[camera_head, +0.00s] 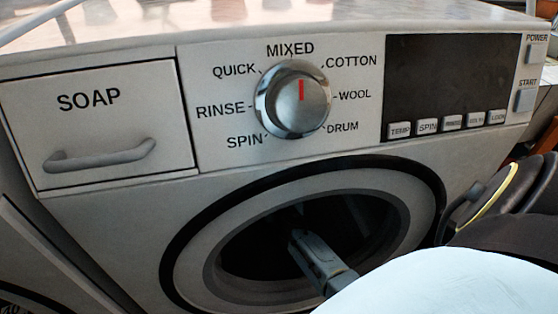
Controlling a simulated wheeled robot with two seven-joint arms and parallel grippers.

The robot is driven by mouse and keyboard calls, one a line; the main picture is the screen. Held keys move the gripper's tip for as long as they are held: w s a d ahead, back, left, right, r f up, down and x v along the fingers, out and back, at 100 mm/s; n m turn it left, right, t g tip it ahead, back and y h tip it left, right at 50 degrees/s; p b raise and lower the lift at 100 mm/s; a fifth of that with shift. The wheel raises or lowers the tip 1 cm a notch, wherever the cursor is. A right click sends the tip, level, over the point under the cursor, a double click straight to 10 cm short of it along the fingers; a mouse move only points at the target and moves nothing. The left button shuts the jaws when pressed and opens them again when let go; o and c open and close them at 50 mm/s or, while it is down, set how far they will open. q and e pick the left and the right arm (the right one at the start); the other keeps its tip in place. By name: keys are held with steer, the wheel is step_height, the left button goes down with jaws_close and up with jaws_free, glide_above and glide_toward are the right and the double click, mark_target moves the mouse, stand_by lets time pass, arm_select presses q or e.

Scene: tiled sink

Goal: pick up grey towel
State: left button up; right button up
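No grey towel can be made out. The washing machine (110,225) fills the view, and its round door ring (190,255) surrounds a dark opening (260,240). What lies inside is too dark to tell. My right gripper (300,243) comes in from the lower right, with its tip over the dark opening. I cannot tell how deep it reaches, or whether its fingers are open or hold anything. My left gripper is not in view.
Above the door are a soap drawer (90,125) with a handle, a round knob (293,98) pointing up, and a dark display (450,75) with several buttons. The machine's glossy top (270,22) is at the upper edge. My pale arm link covers the lower right.

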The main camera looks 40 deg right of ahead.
steer(key=c, duration=1.3)
steer(key=shift+o, duration=0.2)
steer(key=shift+r, duration=0.15)
